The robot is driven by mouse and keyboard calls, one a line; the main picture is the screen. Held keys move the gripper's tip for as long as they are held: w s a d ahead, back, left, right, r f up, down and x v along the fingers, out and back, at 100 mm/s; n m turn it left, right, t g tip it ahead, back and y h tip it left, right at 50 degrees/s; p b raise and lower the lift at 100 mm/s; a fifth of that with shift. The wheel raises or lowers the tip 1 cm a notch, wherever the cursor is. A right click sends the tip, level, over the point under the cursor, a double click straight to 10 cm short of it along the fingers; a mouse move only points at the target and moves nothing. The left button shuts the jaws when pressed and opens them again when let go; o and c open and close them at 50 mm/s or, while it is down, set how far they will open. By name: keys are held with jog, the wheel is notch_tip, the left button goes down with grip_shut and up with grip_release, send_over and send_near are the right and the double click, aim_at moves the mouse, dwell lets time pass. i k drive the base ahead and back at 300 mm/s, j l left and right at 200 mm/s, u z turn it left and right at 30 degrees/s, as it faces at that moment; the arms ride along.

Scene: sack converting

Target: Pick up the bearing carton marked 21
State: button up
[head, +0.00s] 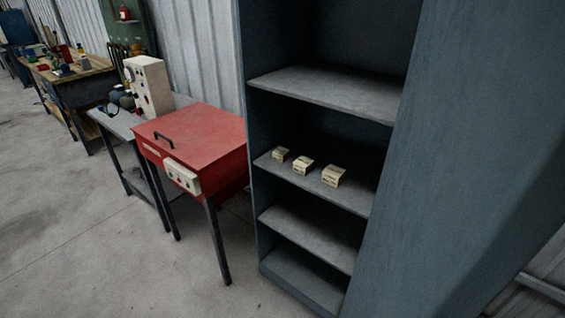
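The cartons stand apart from each other near the shelf's front edge. My gripper is not in view.
The open cabinet has an upper shelf (330,94), the cartons' shelf (352,200) and lower shelves (310,236), which look empty. A red box on legs (195,137) stands close at its left. A workbench (85,75) is farther back. The floor (110,260) in front is clear.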

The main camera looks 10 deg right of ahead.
aim_at(281, 154)
jog(key=k+u, duration=0.15)
jog(key=u, duration=0.3)
jog(key=k+j+u, duration=0.1)
jog(key=u, duration=0.4)
jog(key=i+u, duration=0.35)
jog(key=i, duration=1.4)
jog(key=i+j+z, duration=0.15)
jog(key=i, duration=0.4)
jog(key=i+j, duration=0.1)
jog(key=i, duration=0.45)
jog(key=i+z, duration=0.1)
jog(key=z, duration=1.4)
